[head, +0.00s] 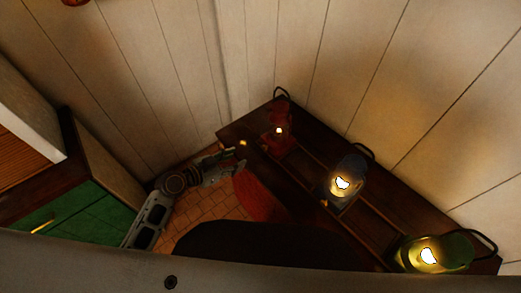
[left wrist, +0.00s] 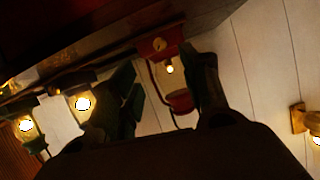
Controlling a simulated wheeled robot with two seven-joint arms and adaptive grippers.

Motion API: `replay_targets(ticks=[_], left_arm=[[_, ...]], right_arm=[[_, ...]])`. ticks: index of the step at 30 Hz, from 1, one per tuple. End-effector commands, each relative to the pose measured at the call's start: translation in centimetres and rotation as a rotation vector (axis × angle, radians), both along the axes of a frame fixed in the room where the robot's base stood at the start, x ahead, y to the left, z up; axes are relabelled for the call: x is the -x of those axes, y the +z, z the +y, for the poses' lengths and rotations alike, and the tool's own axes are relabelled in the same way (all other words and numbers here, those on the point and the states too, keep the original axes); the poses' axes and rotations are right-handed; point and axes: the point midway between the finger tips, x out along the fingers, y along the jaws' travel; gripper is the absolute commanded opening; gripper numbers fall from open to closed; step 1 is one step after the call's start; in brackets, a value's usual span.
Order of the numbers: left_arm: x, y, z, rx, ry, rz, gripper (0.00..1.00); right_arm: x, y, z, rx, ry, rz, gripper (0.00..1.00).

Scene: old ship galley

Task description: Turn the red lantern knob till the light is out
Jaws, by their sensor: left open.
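The red lantern (head: 277,135) stands at the far left end of the dark wooden shelf, with a small flame lit. In the left wrist view the red lantern (left wrist: 161,42) appears upside down. Its round yellowish knob (left wrist: 158,44) shows on the red base, and the flame glows beside it. My left gripper (head: 230,155) is left of the red lantern, by the shelf's end, pointing toward it. In the left wrist view its two fingers (left wrist: 165,95) are spread apart, with the lantern seen between them and nothing held. The knob looks clear of the fingers. My right gripper is not in view.
A lit dark blue-grey lantern (head: 352,166) and a lit green lantern (head: 458,247) stand farther right along the shelf (head: 300,160). Pale plank walls (head: 300,50) close off the back. A green-fronted cabinet (head: 85,218) is at left. A red surface (head: 258,196) lies below the shelf.

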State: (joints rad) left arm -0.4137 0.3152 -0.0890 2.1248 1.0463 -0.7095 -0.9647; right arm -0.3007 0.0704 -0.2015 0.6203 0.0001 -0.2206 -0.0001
Motion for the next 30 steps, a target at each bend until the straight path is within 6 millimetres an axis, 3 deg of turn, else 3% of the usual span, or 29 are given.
replay_targets(ticks=[14,30], left_arm=[[-0.3,-0.2,-0.2,0.001,0.000,0.001,0.46],[-3.2,-1.8,-3.0,0.003,0.002,0.000,0.46]], right_arm=[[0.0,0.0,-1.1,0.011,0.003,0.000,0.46],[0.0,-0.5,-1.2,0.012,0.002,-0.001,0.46]])
